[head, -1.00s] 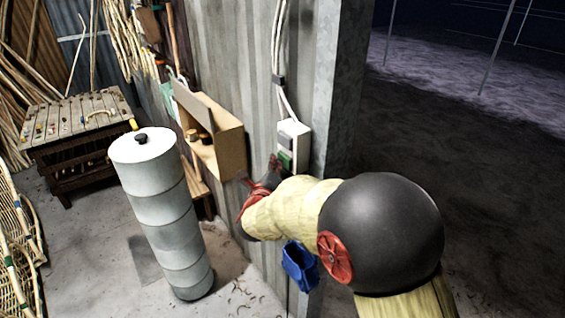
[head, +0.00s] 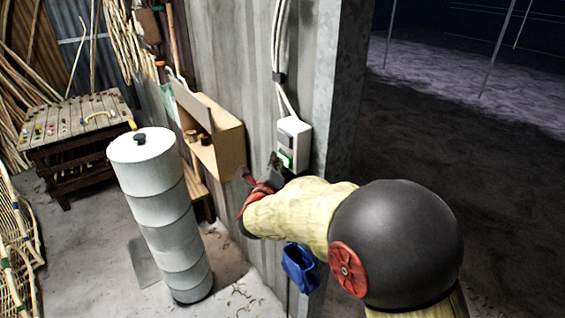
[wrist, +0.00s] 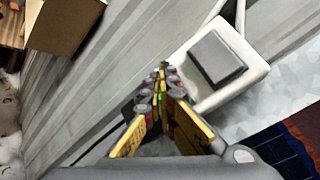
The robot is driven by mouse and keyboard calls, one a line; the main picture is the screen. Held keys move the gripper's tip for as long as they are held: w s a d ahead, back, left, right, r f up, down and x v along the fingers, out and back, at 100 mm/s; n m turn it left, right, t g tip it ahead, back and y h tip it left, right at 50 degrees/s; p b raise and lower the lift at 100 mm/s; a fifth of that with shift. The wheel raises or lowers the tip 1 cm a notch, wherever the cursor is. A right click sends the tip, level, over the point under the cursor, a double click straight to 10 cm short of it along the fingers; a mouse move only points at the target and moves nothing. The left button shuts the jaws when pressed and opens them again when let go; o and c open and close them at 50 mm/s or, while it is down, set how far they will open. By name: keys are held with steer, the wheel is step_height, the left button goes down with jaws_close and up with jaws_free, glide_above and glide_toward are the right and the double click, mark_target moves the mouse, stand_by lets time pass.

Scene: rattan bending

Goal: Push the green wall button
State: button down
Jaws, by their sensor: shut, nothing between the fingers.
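The green button (head: 286,157) is on the lower part of a white wall box (head: 295,132), on the corrugated metal wall, and looks brightly lit. My gripper (head: 274,161) is shut and empty, with its tips at the button's left edge in the head view; whether they touch it I cannot tell. In the wrist view my fingertips (wrist: 162,72) lie beside the white box (wrist: 239,88) with its grey panel (wrist: 217,57). The fingers hide most of the button there; only small green specks show between them.
An open wooden wall box (head: 229,150) hangs left of the button. A blue holder (head: 300,268) hangs below my arm. A tall white cylinder (head: 160,200) stands on the floor, with a workbench (head: 75,135) behind it. The wall ends at a metal post (head: 343,90).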

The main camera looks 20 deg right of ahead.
steer(key=shift+a, duration=0.25)
steer(key=shift+s+a+b, duration=0.3)
steer(key=shift+a+b, duration=0.1)
steer(key=shift+a, duration=0.55)
steer(key=shift+s+a+b, duration=0.35)
steer(key=shift+a, duration=0.55)
steer(key=shift+s+a+b, duration=0.3)
steer(key=shift+a+b, duration=0.1)
steer(key=shift+a, duration=0.55)
